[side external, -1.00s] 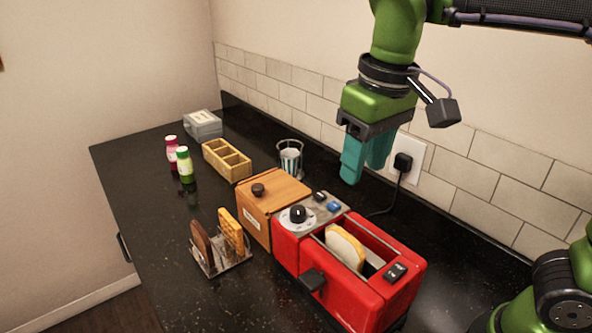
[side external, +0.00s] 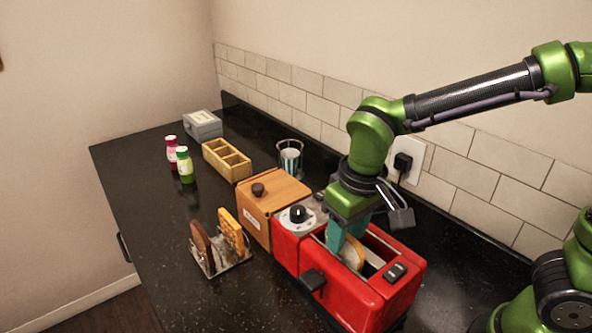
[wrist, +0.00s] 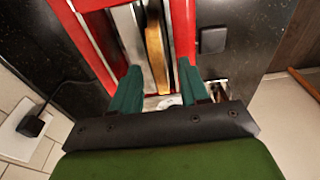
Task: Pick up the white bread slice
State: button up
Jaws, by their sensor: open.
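The white bread slice (side external: 353,253) stands upright in a slot of the red toaster (side external: 369,297), its top edge showing above the slot. In the wrist view the slice (wrist: 157,50) shows edge-on with a brown crust. My gripper (side external: 347,242) is low over the toaster at the slice. In the wrist view its two teal fingers (wrist: 160,83) are open, one on each side of the line of the slice, with a gap between. Part of the slice is hidden behind the fingers in the side view. I cannot tell whether a finger touches it.
A wooden box (side external: 270,207) stands against the toaster's left end. A rack (side external: 227,262) with a dark slice and a waffle-like slice stands at the front left. A glass (side external: 290,157), a wooden divided tray (side external: 227,160) and two bottles (side external: 185,165) stand farther back. A black plug (side external: 403,161) is on the wall.

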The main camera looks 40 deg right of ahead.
jog(key=shift+w+f, duration=0.1)
jog(key=shift+f, duration=0.75)
jog(key=shift+f, duration=0.1)
jog(key=c, duration=0.8)
